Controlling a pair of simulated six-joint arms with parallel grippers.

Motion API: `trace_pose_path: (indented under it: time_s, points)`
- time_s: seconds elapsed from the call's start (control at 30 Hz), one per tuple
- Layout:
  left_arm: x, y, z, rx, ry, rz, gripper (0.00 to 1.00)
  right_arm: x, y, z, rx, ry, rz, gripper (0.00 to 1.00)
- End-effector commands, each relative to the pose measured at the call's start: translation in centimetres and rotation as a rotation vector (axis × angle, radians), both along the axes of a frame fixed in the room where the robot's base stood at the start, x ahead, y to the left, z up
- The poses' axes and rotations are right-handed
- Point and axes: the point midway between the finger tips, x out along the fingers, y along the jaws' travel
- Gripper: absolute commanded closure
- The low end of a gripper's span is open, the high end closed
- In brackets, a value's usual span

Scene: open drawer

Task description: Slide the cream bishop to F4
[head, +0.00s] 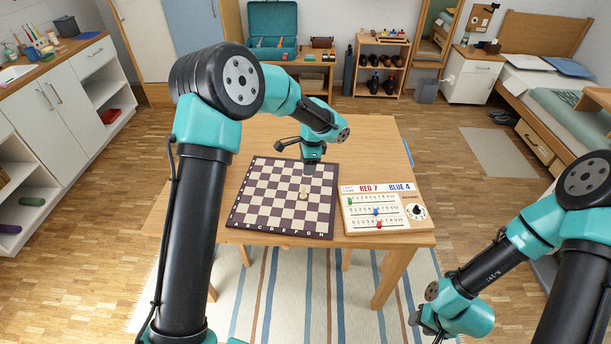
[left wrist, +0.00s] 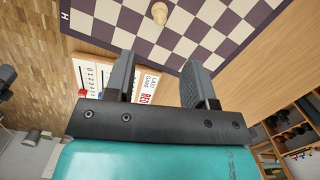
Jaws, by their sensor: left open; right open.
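The cream bishop (head: 303,192) stands on the dark-and-cream chessboard (head: 229,222), right of the middle, around the F column; its exact square is hard to tell. It also shows at the top edge of the left wrist view (left wrist: 160,12), on the board beyond the fingertips. My left gripper (head: 312,168) hangs over the board just behind the bishop in the head view. In the left wrist view its fingers (left wrist: 157,75) are apart with nothing between them. My right gripper (head: 437,334) is low at the bottom edge, away from the table, and its fingers are mostly out of sight.
A scoreboard (head: 386,228) with number rows and a dial lies on the table right of the chessboard. The wooden table (head: 372,135) is clear behind the board. No other pieces show on the board. My left arm covers the table's left part.

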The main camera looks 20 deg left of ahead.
Motion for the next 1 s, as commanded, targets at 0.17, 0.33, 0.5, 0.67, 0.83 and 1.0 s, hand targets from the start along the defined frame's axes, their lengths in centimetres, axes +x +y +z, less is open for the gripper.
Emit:
trace_pose_path:
  time_s: [0.17,0.33,0.5,0.67,0.83,1.0]
  points:
    - [0.2,-0.4,3.3,-0.001,-0.003,0.001,0.50,0.0,0.0,0.0,0.000,0.000,0.000,0.57]
    - [0.3,-0.5,5.0,0.000,-0.001,0.000,0.50,0.0,0.0,0.0,0.000,0.000,0.000,0.57]
    - [0.3,-0.6,5.4,0.001,0.001,0.001,0.50,0.0,0.0,0.0,0.000,0.000,0.000,0.57]
    - [0.3,-0.6,5.4,0.000,0.001,0.000,0.50,0.0,0.0,0.0,0.000,0.000,0.000,0.57]
    - [0.3,-0.6,5.3,0.001,0.000,0.000,0.50,0.0,0.0,0.0,0.000,0.000,0.000,0.57]
    - [-0.5,-0.6,4.4,-0.020,0.011,0.033,0.50,0.0,0.0,0.0,0.000,0.000,0.000,0.57]
